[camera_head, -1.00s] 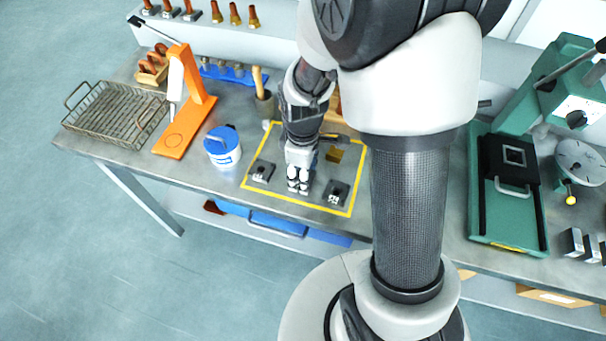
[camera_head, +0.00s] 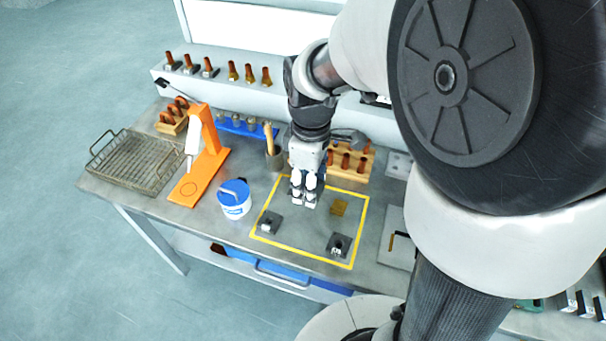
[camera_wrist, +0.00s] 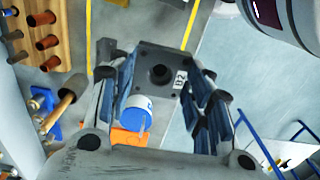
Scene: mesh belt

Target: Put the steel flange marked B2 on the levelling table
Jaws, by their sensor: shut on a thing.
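My gripper (camera_head: 304,196) is shut on a dark square flange (camera_wrist: 151,88) with a round central hole. In the wrist view, the flange sits between the fingers, and its small white label appears turned sideways and seems to read B2. In the head view, my fingers hide most of the flange. My gripper is over the yellow-outlined area of the bench, seemingly above the surface. Two similar flanges stand inside the outline, one at the left (camera_head: 270,222) and one at the right (camera_head: 338,244). I cannot clearly pick out the levelling table.
A blue-lidded white tub (camera_head: 234,199), an orange stand (camera_head: 207,165) and a wire basket (camera_head: 133,162) stand left of the outline. A brass square (camera_head: 339,207) lies inside it. A wooden rack (camera_head: 350,163) stands behind. My arm hides much of the right side.

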